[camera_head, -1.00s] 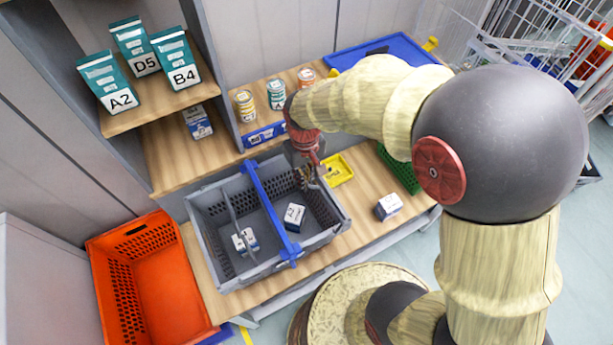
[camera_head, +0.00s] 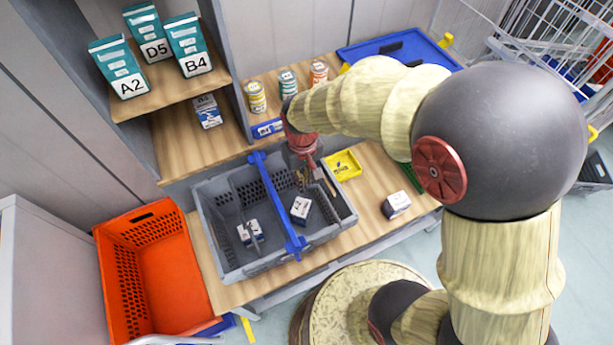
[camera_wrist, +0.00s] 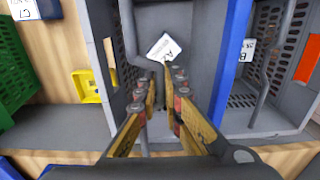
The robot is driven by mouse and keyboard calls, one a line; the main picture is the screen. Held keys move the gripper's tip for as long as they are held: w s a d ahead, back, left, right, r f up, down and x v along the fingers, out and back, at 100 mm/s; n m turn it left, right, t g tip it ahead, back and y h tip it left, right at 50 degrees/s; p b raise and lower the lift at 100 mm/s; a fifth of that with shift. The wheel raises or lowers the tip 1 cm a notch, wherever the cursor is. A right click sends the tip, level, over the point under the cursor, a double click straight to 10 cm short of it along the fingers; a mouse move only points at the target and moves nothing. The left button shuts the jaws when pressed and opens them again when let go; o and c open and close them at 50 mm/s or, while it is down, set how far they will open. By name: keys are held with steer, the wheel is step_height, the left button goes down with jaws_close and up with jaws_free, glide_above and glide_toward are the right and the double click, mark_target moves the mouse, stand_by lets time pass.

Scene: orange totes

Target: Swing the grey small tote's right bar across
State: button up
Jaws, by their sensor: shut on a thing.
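The grey small tote (camera_head: 222,262) stands on the wooden bench, with a blue bar (camera_head: 270,198) across its middle. Its left bar (camera_head: 238,205) is grey and lies inside the left half. The right bar (camera_wrist: 128,30) is grey and bent; in the wrist view it runs down to my fingertips. My gripper (camera_wrist: 165,80) is shut on this bar over the right half of the tote; in the head view my gripper (camera_head: 304,176) partly hides it. A white labelled box (camera_head: 300,210) lies in the right half. Another box (camera_head: 250,232) lies in the left half, by the left bar.
An orange tote (camera_head: 150,265) stands at the left. A yellow tray (camera_head: 343,165) and a small box (camera_head: 396,204) are on the bench right of the grey tote. A green basket (camera_wrist: 15,65) is beyond. Cans (camera_head: 288,83) and teal boxes (camera_head: 120,70) are at the back.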

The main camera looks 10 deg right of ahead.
steer(key=shift+f, duration=0.1)
steer(key=shift+s+a+f+b, duration=0.15)
steer(key=shift+a+f+b, duration=0.4)
steer(key=shift+f, duration=0.25)
steer(key=o, duration=1.1)
steer(key=shift+r, duration=0.1)
step_height(320, 180, up, 10)
steer(key=p, duration=0.7)
steer(key=shift+p, duration=0.4)
stand_by(0.7)
